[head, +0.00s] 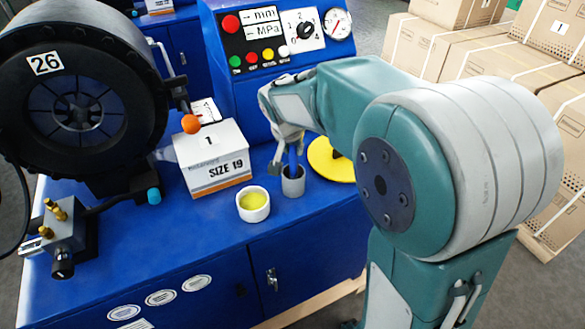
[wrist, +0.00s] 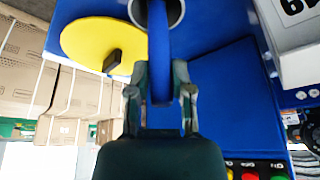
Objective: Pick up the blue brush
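The blue brush (head: 293,160) stands upright in a small grey cup (head: 293,187) on the blue bench. Its lower end is hidden in the cup. My gripper (head: 286,153) is just above the cup, its fingers pointing down around the brush's handle. In the wrist view the handle of the brush (wrist: 159,45) runs between the two fingertips (wrist: 159,82) of my gripper and into the cup (wrist: 176,12). The fingers are close on both sides of the handle. I cannot tell whether both touch it.
A white tub with yellow contents (head: 253,204) and a SIZE 19 box (head: 211,158) stand left of the cup. A yellow disc (head: 328,160) lies to its right. The control panel (head: 283,35) rises behind. The crimper (head: 80,90) fills the left.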

